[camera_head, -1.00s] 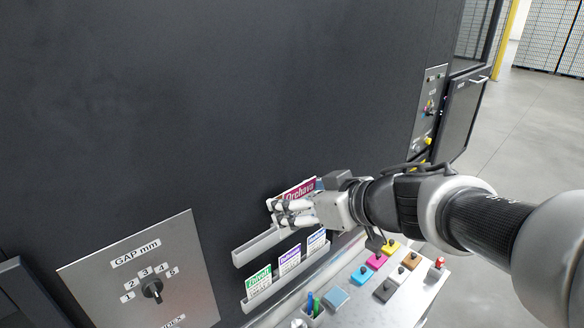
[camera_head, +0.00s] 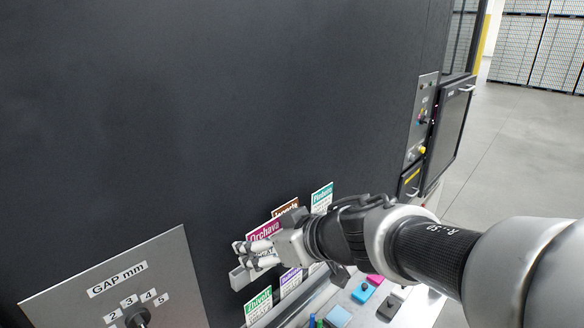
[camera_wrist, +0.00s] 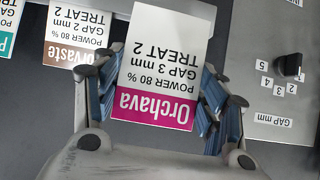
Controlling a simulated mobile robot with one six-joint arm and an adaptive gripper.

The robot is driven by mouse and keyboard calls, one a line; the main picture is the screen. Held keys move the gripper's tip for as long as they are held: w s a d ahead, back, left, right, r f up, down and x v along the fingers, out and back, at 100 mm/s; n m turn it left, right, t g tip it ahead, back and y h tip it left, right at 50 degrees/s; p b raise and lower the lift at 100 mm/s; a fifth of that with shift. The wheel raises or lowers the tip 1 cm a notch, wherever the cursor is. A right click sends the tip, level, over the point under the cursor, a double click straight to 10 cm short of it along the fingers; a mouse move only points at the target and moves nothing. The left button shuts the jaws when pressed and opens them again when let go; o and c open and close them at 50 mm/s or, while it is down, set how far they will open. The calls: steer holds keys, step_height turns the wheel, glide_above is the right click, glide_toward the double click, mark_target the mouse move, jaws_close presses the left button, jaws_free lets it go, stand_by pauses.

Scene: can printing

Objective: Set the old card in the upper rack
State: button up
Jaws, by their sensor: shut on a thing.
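The card headed Orchava (camera_head: 264,231), white with a magenta band, is in my gripper (camera_head: 255,252). In the wrist view the card (camera_wrist: 163,70) shows upside down with its face to the camera, and my gripper's blue-padded fingers (camera_wrist: 160,100) are shut on its two side edges. In the head view the upper rack (camera_head: 238,279) is a grey ledge on the dark machine wall, mostly hidden by my gripper and arm. The card is at the rack's left part; whether its bottom edge touches the rack is hidden.
A brown-headed card (camera_head: 287,209) and a teal-headed card (camera_head: 321,198) stand to the right in the upper row. Below are a green-headed card (camera_head: 258,303) and a purple-headed card (camera_head: 290,281). The gap dial panel (camera_head: 120,285) is lower left.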

steer(key=shift+w+a, duration=1.05)
steer(key=shift+a, duration=0.15)
steer(key=f+b, duration=0.3)
steer(key=shift+w+a+f, duration=0.25)
steer(key=shift+w+f, duration=0.05)
steer(key=shift+f, duration=0.1)
steer(key=shift+s+r, duration=0.1)
steer(key=shift+r, duration=0.1)
steer(key=shift+f, duration=0.2)
steer(key=o, duration=1)
steer(key=shift+o, duration=0.2)
